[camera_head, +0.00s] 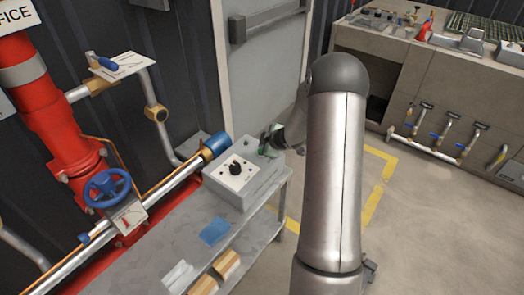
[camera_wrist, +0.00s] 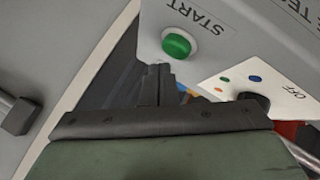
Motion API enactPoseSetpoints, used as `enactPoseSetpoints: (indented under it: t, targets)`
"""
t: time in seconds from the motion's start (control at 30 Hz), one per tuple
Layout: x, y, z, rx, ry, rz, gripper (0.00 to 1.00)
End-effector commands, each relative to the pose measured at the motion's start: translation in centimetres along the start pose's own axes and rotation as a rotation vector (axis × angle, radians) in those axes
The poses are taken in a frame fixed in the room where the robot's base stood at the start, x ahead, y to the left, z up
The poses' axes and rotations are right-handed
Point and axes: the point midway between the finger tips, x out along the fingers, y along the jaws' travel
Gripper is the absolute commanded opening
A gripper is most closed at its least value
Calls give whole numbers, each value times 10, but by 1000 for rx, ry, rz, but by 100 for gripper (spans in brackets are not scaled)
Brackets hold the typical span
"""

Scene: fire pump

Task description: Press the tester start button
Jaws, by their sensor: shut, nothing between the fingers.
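The tester is a grey box (camera_head: 232,190) on the bench in the head view, with a white plate and black knob (camera_head: 236,168) on top. In the wrist view its green start button (camera_wrist: 177,43), marked START, stands out from the grey panel. The knob (camera_wrist: 256,99) and the word OFF also show there. My gripper (camera_wrist: 160,72) is shut and empty. Its fingertips lie just below and left of the button in the wrist view; I cannot tell whether they touch the panel. In the head view my gripper (camera_head: 269,142) is at the box's far right corner, partly hidden.
The metal bench (camera_head: 180,240) carries a blue cloth (camera_head: 215,231). A red pipe (camera_head: 55,125) with a blue handwheel (camera_head: 107,188) stands at left. A grey door (camera_head: 262,70) is behind the box. Open floor (camera_head: 420,220) lies to the right.

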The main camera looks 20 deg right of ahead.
Motion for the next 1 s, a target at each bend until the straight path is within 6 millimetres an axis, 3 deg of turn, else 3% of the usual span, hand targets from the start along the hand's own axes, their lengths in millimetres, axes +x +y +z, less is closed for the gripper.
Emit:
enactPoseSetpoints:
  t: [1.0]
  targets:
    - [6, -4, 5, 0, 0, 0, 0]
